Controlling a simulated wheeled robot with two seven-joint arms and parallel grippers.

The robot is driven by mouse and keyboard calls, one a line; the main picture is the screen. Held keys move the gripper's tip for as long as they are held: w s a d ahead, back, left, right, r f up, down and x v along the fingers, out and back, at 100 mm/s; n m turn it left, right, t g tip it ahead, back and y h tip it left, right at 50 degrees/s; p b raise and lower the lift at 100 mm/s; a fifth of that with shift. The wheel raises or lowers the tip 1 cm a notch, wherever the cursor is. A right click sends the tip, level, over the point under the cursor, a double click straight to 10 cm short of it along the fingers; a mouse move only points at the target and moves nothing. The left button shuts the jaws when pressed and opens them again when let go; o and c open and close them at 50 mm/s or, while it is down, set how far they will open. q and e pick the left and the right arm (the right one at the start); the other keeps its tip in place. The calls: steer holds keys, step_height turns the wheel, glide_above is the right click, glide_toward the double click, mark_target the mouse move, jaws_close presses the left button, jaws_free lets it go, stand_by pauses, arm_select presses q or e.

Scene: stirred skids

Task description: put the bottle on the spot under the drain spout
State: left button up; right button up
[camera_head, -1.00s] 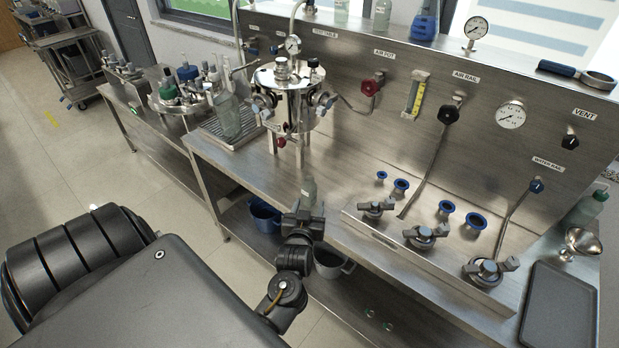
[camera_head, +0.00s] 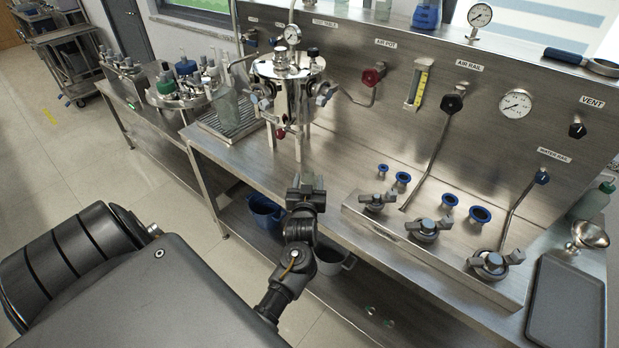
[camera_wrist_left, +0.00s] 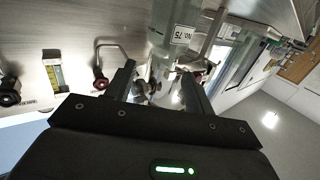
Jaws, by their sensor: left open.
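The spot under the spout is not distinguishable. My right gripper is out of view.
Another clear bottle (camera_head: 226,105) stands on the drip grating (camera_head: 212,130) left of the pot. Clamped fittings (camera_head: 425,230) and blue rings (camera_head: 448,200) lie to the right. A dark tray (camera_head: 565,305) is at far right. Bare bench lies right of the pot.

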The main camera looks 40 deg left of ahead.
mark_target(309, 176)
arm_select(q)
steer(key=b+x, duration=0.1)
steer(key=x, duration=0.1)
steer(key=b+x, duration=0.1)
steer(key=x, duration=0.1)
steer(key=shift+s+a+f+b, duration=0.1)
steer(key=shift+f+b, duration=0.2)
steer(key=shift+b, duration=0.05)
steer(key=shift+w+a, duration=0.3)
steer(key=shift+w, duration=0.15)
steer(key=shift+s+r, duration=0.1)
steer(key=shift+r, duration=0.1)
steer(key=shift+c, duration=0.7)
jaws_close()
